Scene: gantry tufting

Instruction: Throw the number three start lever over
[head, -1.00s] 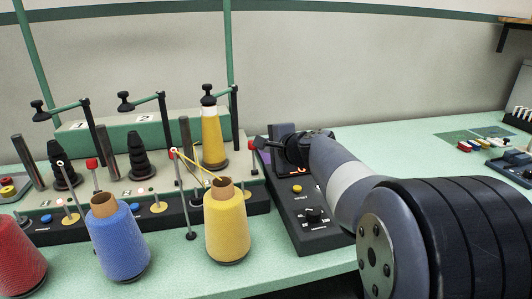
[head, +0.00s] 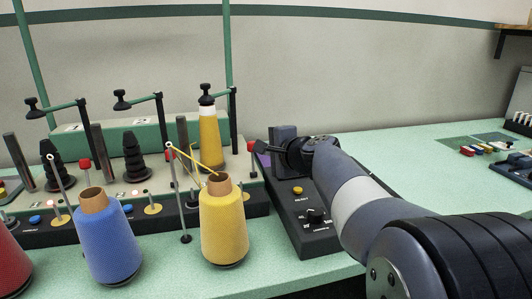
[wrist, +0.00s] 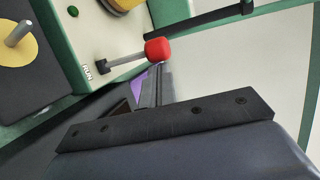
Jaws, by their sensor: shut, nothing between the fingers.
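The number three start lever shows as a red knob (head: 252,146) at the right end of the green-and-cream creel unit (head: 130,190), beside the yellow-thread station. In the wrist view the lever's red knob (wrist: 157,50) sits on a grey rod that leans right from its slot, with a "RUN" label by the slot end. My gripper (head: 263,148) is shut and empty, its tip close to the right of the knob. A small gap seems to lie between them, but contact cannot be told. The other two levers (head: 85,164) also have red knobs.
Blue (head: 108,238) and yellow (head: 224,222) thread cones stand in front of the unit. A dark control box (head: 305,215) with a knob and yellow button lies under my arm. Thread guide posts rise above the unit.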

